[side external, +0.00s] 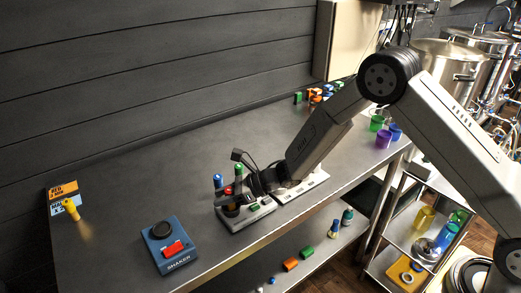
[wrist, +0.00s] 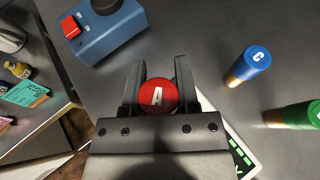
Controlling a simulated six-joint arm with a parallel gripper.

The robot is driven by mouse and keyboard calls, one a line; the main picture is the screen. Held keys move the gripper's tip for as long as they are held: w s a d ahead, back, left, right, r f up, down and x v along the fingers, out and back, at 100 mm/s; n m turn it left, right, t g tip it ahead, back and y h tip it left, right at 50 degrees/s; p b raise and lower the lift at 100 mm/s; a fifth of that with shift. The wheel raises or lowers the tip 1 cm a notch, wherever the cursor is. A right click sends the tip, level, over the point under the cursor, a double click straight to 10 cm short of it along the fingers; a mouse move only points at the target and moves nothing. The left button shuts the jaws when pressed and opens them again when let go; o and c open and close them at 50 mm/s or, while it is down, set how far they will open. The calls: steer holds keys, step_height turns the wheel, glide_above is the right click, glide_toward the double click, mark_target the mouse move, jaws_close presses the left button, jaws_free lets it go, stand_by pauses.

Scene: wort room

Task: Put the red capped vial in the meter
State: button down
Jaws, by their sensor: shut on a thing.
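The red capped vial (wrist: 158,95), marked A, is held upright between the two fingers of my gripper (wrist: 158,88), which is shut on it. In the side view its red cap (side external: 229,191) shows at my gripper (side external: 233,197), over the left part of the grey-white meter (side external: 262,217). The meter's green display shows partly from under my gripper in the wrist view (wrist: 240,157). The vial's lower end is hidden in the wrist view, and I cannot tell whether it is inside the meter or above it.
A blue shaker (side external: 171,246) with a red switch is at front left. A white panel (side external: 308,185) lies right of the meter.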

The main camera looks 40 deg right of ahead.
steer(key=shift+f, duration=0.3)
steer(key=shift+c, duration=1.8)
jaws_free()
steer(key=shift+r, duration=0.2)
steer(key=shift+r, duration=0.2)
steer(key=v, duration=1.2)
